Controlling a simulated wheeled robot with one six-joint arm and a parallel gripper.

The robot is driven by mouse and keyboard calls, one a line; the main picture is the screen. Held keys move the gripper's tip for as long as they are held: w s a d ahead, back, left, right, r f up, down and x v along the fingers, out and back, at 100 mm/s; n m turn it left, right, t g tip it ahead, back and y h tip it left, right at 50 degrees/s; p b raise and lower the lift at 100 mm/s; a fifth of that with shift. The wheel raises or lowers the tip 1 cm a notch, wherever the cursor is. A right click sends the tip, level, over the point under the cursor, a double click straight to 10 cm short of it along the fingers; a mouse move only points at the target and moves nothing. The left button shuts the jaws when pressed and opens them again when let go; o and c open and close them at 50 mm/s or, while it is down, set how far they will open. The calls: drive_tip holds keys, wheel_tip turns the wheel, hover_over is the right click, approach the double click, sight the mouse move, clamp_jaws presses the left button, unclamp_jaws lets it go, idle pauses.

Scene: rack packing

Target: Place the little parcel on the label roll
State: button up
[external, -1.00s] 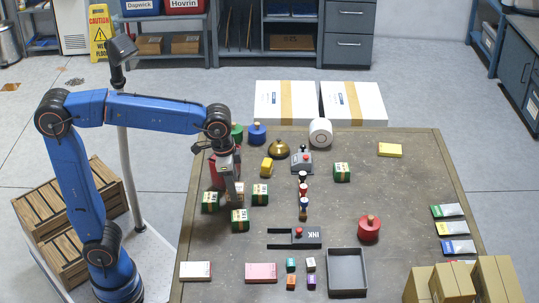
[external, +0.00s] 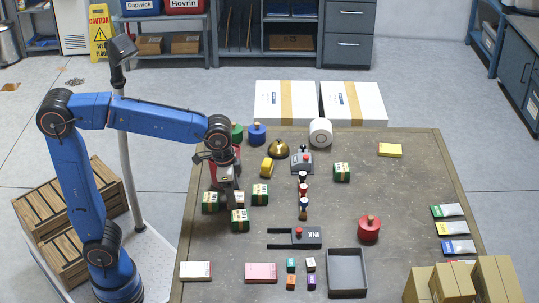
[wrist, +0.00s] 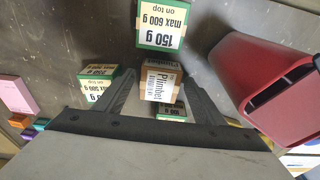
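The little parcel (wrist: 160,84) is a small brown box with a white "Plimbel" label. In the external view it (external: 239,200) stands among green boxes at the table's left and is partly hidden. My gripper (wrist: 160,75) points down over it with one finger on each side. The fingers look slightly wider apart than the parcel, though contact is hard to judge. In the external view my gripper (external: 231,198) is low over the table. The label roll (external: 320,132) is a white roll at the table's back edge, with nothing on it.
Green boxes (external: 240,220) marked with weights crowd my gripper. A red container (wrist: 290,75) stands close beside it. The table's right middle is mostly clear.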

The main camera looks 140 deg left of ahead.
wheel_tip(320, 180, up, 12)
drive_tip(key=s+d, duration=0.1)
drive_tip(key=shift+s+d, duration=0.15)
idle(0.4)
drive_tip(key=d+f+m+t, duration=0.1)
drive_tip(key=d+f+m, duration=0.15)
drive_tip(key=d, duration=0.85)
drive_tip(key=d+f+m+t, duration=0.15)
drive_tip(key=d+f, duration=0.25)
drive_tip(key=d, duration=0.8)
drive_tip(key=s+d+f+m, duration=0.2)
drive_tip(key=s+d+f, duration=0.2)
drive_tip(key=d+f, duration=0.1)
drive_tip(key=s+d+f+m+t+h, duration=0.1)
drive_tip(key=s+d+f+m, duration=0.1)
drive_tip(key=s+d+f, duration=0.2)
drive_tip(key=d+f, duration=0.2)
drive_tip(key=d, duration=0.2)
drive_tip(key=shift+s+d+m, duration=0.15)
drive_tip(key=shift+s+m, duration=0.15)
drive_tip(key=shift+m, duration=0.1)
drive_tip(key=shift+s+d+f, duration=0.15)
drive_tip(key=shift+f, duration=0.1)
drive_tip(key=shift+c, duration=1.1)
